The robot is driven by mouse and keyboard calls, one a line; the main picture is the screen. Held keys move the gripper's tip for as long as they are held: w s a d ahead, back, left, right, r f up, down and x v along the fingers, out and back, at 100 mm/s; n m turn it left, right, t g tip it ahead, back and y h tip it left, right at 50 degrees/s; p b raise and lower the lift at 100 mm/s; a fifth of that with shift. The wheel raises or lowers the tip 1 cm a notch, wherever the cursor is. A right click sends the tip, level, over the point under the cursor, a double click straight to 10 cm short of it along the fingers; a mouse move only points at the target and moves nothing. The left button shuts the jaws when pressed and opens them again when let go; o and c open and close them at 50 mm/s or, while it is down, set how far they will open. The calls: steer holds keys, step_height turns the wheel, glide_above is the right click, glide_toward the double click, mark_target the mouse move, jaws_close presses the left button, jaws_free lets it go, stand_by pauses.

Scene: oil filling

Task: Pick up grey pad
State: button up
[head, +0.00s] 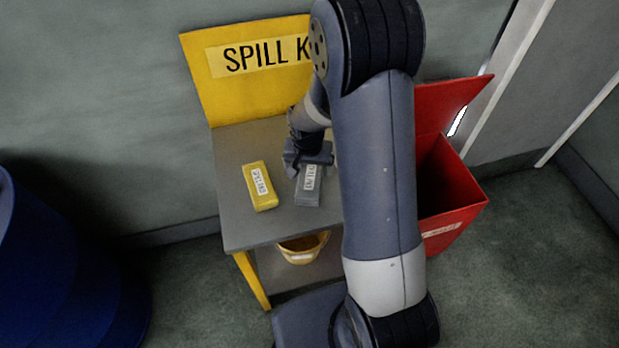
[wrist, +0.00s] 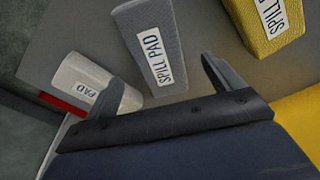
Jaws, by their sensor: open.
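The grey pad (head: 309,187) lies on the grey top of the spill kit stand, with a white label. In the head view my gripper (head: 309,160) is over its far end and hides part of it. In the wrist view the grey pad (wrist: 152,45) lies ahead of my open gripper (wrist: 165,88), between the lines of its two fingers. The label there reads "SPILL PAD". Nothing is held between the fingers. I cannot tell how high the fingers are above the pad.
A yellow pad (head: 260,186) lies left of the grey one. A white pad (wrist: 88,80) shows beside the left finger in the wrist view. The yellow spill kit board (head: 200,75) stands behind. A red bin (head: 452,190) is at right, and a yellow container (head: 302,246) sits below the top.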

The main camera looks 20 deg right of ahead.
mark_target(310, 177)
steer(key=shift+w+d+f+p, duration=0.15)
steer(key=shift+f+p, duration=0.1)
steer(key=shift+f, duration=0.7)
steer(key=shift+w+d+f+p, duration=0.1)
steer(key=shift+f+p, duration=0.1)
steer(key=shift+f, duration=0.75)
steer(key=shift+w+d+f+p, duration=0.15)
steer(key=shift+f+p, duration=0.1)
steer(key=shift+f, duration=0.7)
steer(key=shift+a, duration=0.1)
steer(key=c, duration=1.2)
steer(key=shift+o, duration=0.2)
steer(key=shift+r, duration=0.1)
step_height(310, 177, up, 10)
steer(key=shift+f+b, duration=0.1)
steer(key=shift+b, duration=0.55)
